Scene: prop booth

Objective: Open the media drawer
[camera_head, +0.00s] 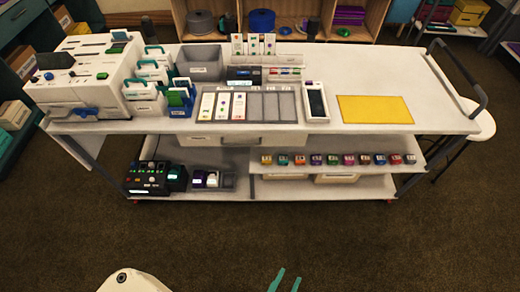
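A wide, shallow white drawer front (272,138) sits just under the cart's top, near the middle, and looks closed. It has a grey handle at its middle and a small label at its left; I cannot read the label, so I cannot confirm this is the media drawer. My gripper (286,281) shows only as two teal fingertips at the bottom edge. They are apart with nothing seen between them. The gripper is well in front of the cart, and the rest of it is out of frame.
The white cart (440,122) carries a white machine (83,75), a grey bin (202,63), a card tray (246,121), a handheld device (316,102) and a yellow mat (375,109). Small colored items line the lower shelf. A white stool (478,125) stands right. The carpet in front is clear.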

